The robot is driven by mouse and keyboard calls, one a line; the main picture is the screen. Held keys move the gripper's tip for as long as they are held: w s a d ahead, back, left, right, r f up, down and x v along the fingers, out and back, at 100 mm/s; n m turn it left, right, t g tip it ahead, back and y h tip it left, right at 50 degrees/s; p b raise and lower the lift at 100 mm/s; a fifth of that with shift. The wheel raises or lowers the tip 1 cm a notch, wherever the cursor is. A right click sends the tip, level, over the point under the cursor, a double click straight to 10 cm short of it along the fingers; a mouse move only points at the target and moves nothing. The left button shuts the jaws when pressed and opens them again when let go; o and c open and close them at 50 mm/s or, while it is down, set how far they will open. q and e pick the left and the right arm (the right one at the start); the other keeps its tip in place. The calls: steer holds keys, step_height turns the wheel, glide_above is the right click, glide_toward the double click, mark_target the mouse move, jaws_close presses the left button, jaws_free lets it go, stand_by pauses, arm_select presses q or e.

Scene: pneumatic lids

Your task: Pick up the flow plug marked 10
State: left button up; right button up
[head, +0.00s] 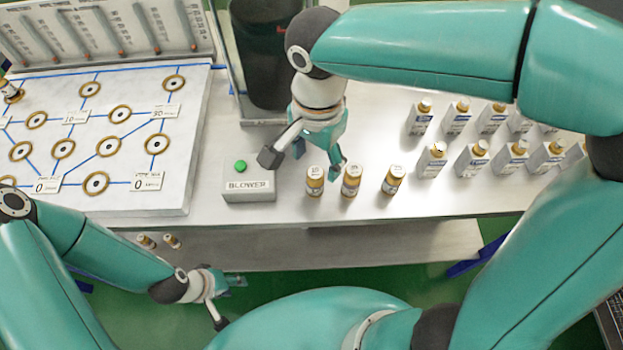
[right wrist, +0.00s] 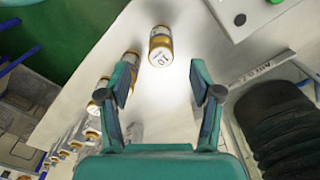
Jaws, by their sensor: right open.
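The flow plug marked 10 (right wrist: 160,47) is a small upright cylinder with a brass body, a white band and a white top. In the head view it appears to be the leftmost plug (head: 315,182) of three standing on the table near its front edge. My right gripper (head: 303,160) is open and empty, above and just behind this plug. In the right wrist view the plug stands ahead of the open fingers (right wrist: 163,80), between their lines and apart from them. My left gripper (head: 229,301) is open and empty, below the table's front edge.
Two similar plugs (head: 351,181) (head: 393,181) stand to the right. Further right are several white bottles with brass caps (head: 430,160). The blower box (head: 249,190) with a green button is close on the left. A dark cylinder (head: 270,60) in a clear case stands behind. A ported board (head: 110,200) fills the left.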

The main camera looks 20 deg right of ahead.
mark_target(317, 173)
step_height(317, 173, down, 3)
steer(key=shift+s+f, duration=0.1)
steer(key=shift+w+f, duration=0.15)
steer(key=shift+f, duration=1.15)
steer(key=shift+w+f, duration=0.1)
steer(key=shift+f, duration=1.2)
jaws_close()
